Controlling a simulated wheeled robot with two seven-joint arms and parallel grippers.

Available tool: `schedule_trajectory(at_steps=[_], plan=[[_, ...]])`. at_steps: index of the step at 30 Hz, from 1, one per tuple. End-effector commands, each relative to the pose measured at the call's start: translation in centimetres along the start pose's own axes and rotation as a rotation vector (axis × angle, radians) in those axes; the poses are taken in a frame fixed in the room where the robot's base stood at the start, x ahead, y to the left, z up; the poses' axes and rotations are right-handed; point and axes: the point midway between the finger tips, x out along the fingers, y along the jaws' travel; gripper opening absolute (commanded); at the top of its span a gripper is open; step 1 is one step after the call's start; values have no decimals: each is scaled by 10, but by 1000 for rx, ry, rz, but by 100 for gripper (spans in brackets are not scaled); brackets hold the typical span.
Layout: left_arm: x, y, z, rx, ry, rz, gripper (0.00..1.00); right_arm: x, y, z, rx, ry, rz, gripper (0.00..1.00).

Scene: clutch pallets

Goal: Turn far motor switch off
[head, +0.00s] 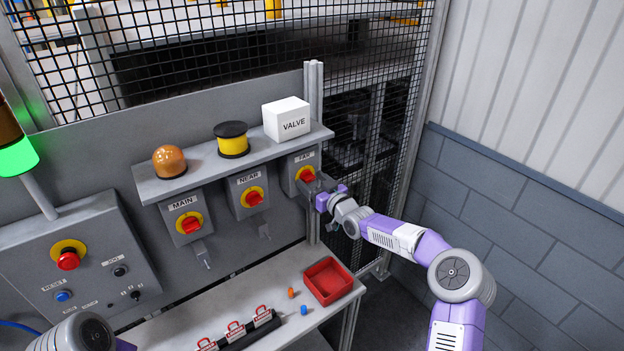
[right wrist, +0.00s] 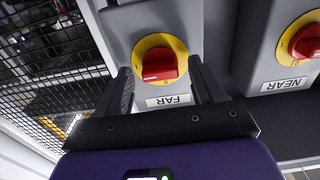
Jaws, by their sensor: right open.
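The FAR motor switch (head: 307,174) is a red knob on a yellow disc on a grey box, the rightmost of three in the head view. In the right wrist view the FAR knob (right wrist: 160,65) appears upside down, its handle roughly crosswise with a white mark at its left end. My right gripper (head: 321,192) is at the front of this box. In the right wrist view the open right gripper (right wrist: 161,75) has one finger on each side of the knob, with gaps showing; contact cannot be seen. My left gripper is out of view.
The NEAR switch (head: 254,197) and MAIN switch (head: 188,223) stand to the left. Above is a shelf with an amber lamp (head: 169,161), a yellow-black device (head: 232,139) and a VALVE box (head: 287,119). Below, a bench holds a red tray (head: 328,281) and red padlocks (head: 235,329).

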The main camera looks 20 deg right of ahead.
Motion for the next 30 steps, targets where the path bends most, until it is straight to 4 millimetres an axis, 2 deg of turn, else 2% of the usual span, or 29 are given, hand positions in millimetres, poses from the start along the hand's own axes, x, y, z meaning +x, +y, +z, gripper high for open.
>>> schedule_trajectory(at_steps=[11,22,30], plan=[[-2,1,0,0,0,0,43,6,0,0,1,-1,0,68],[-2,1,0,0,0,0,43,6,0,0,1,-1,0,13],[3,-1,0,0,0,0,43,6,0,1,-19,1,0,12]])
